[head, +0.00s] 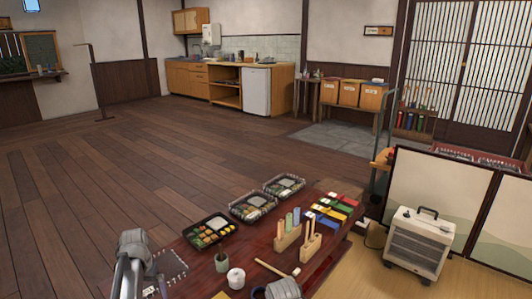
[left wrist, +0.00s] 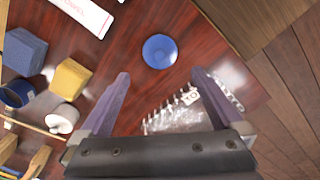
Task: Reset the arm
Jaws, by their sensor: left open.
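My left arm (head: 130,262) reaches up at the bottom left of the head view, by the left end of the dark red table (head: 205,268). In the left wrist view my left gripper (left wrist: 163,84) is open with its two fingers wide apart and nothing between them. It is above the table, with a small round blue dish (left wrist: 160,51) just beyond the fingertips.
Three bento trays (head: 208,232) line the table's far edge. Wooden holders with upright sticks (head: 288,238) and coloured packets (head: 335,210) stand to the right. A green cup (head: 221,262) and a white roll (head: 236,278) are near the front. The wooden floor beyond is clear.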

